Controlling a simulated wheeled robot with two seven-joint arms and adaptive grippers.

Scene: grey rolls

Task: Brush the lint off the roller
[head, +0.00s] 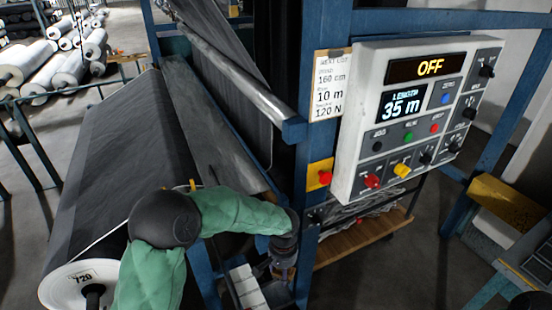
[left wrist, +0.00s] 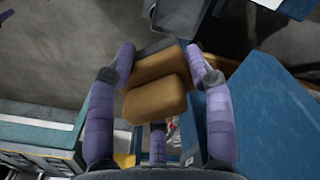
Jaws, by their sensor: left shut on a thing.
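My left arm, in a green sleeve, reaches across the head view from the bottom left. My left gripper (head: 283,268) is low beside the blue machine post. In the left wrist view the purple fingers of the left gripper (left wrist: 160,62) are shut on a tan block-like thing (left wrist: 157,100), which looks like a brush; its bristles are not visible. A long grey roller (head: 215,125) runs along the machine, left of and beyond the gripper, apart from it. I cannot make out lint on it. The right gripper is not in view.
A large roll of dark grey cloth (head: 125,150) lies at the left. A control panel (head: 415,110) reads OFF and 35 m. A blue post (head: 312,150) stands close to the left gripper. A wooden shelf (head: 365,240) and a yellow-topped box (head: 505,205) are at the right.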

